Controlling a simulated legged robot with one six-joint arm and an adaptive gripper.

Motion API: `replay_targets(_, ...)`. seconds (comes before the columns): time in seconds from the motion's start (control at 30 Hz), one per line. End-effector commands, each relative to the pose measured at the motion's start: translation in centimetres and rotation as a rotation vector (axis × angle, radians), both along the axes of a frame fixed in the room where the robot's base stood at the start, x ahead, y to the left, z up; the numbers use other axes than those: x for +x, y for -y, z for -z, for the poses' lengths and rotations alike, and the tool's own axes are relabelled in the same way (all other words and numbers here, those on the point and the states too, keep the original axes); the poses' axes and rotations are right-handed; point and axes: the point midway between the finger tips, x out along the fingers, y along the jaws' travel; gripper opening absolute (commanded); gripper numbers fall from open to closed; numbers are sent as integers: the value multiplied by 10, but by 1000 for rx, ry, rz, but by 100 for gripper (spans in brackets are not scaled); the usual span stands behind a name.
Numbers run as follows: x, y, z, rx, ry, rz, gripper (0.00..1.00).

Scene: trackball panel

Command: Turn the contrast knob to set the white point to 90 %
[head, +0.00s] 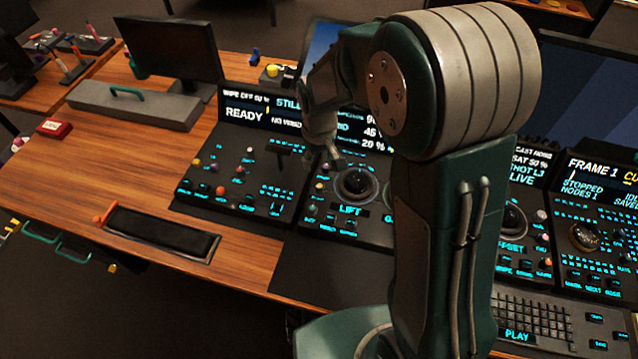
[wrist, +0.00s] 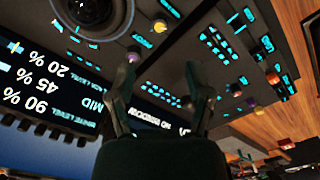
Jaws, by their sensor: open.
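The trackball panel (head: 352,212) stands on the desk, with a trackball (head: 355,183) in a ring and small coloured knobs (head: 319,186) to its left. Its screen shows 90 %, 45 % and 20 % in the wrist view (wrist: 45,80), upside down; the 90 % line appears beside the white level label. My gripper (head: 333,158) hangs over the upper left of this panel, partly behind my arm. In the wrist view my gripper (wrist: 160,72) is open and empty. I cannot read which knob is contrast.
A neighbouring panel (head: 235,180) with knobs and a lever lies to the left, its screen reading READY. More panels and a keyboard (head: 530,318) lie to the right. A monitor (head: 172,50) and grey case (head: 135,104) stand behind. Bare wood (head: 70,185) lies left.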

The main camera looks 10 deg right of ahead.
Motion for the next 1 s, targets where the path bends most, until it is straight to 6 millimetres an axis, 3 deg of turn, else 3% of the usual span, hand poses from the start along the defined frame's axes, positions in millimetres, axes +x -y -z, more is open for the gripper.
replay_targets(0.5,-1,0,88,-1,-4,-3,66)
replay_targets(0.67,-1,0,99,-1,-2,-3,66)
replay_targets(0.93,-1,0,100,0,-1,-4,66)
replay_targets(1.0,-1,0,100,0,-1,-4,35)
